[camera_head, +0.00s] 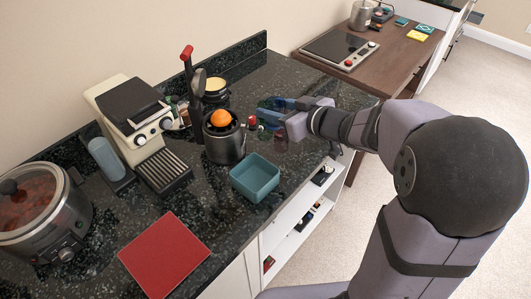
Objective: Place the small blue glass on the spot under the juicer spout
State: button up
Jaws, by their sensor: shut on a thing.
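The juicer (224,145) stands on the dark counter, a dark cylinder with an orange in its top and a lever with a red handle. A small red-tipped part (252,122), perhaps its spout, sticks out on its right side. My gripper (270,109) reaches in from the right, just above the counter and right of the juicer. It is shut on a bluish thing that looks like the small blue glass (266,114). The glass is small and partly hidden by the fingers, so its tilt is hard to tell. The spot under the spout cannot be made out.
A teal square bowl (255,178) stands in front of the juicer, near the counter edge. A coffee machine (130,115) is to the left, with a red mat (164,255) and a slow cooker (40,215) nearer. An induction hob (340,48) is on the wooden desk behind.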

jog(key=shift+f, duration=0.2)
notch_tip(320, 180, down, 13)
jog(key=b, duration=0.2)
jog(key=shift+f+b, duration=0.2)
jog(key=shift+b, duration=0.15)
jog(key=shift+w+a+r+p, duration=0.1)
jog(key=shift+w+a+p, duration=0.25)
jog(key=shift+w+a, duration=0.35)
jog(key=shift+w+a+p, duration=0.3)
jog(key=shift+w+a, duration=0.05)
jog(key=shift+w, duration=0.5)
jog(key=shift+w+a+f, duration=0.1)
jog(key=shift+w+f, duration=0.1)
jog(key=shift+f, duration=0.5)
jog(key=shift+f, duration=0.1)
jog(key=o, duration=0.7)
jog(key=shift+f, duration=0.15)
jog(key=shift+o, duration=0.6)
